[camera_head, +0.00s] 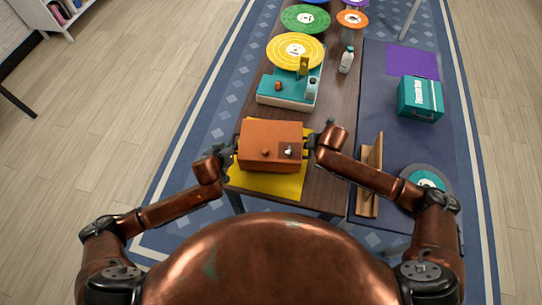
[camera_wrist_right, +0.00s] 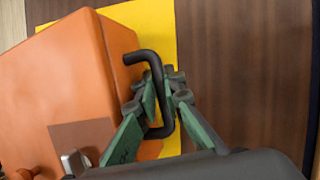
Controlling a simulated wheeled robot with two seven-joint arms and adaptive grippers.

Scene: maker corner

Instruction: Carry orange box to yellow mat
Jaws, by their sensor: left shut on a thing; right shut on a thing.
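The orange box (camera_head: 270,141) is upright near the front end of the long wooden table, over the yellow mat (camera_head: 283,187). The mat shows around its front and right sides. I cannot tell whether the box rests on the mat or hangs just above it. My left gripper (camera_head: 231,157) is shut at the box's left side; its fingertips are small and partly hidden. My right gripper (camera_head: 310,144) is shut on a black bar handle on the box's right side. In the right wrist view, the green fingers (camera_wrist_right: 163,92) close around this handle (camera_wrist_right: 157,75) beside the orange wall (camera_wrist_right: 75,80).
A teal and white device (camera_head: 284,92) stands behind the box, with a yellow disc (camera_head: 295,51) beyond it and a bottle (camera_head: 346,60) to its right. A wooden stand (camera_head: 369,175) and a teal box (camera_head: 420,99) are on the dark surface at right.

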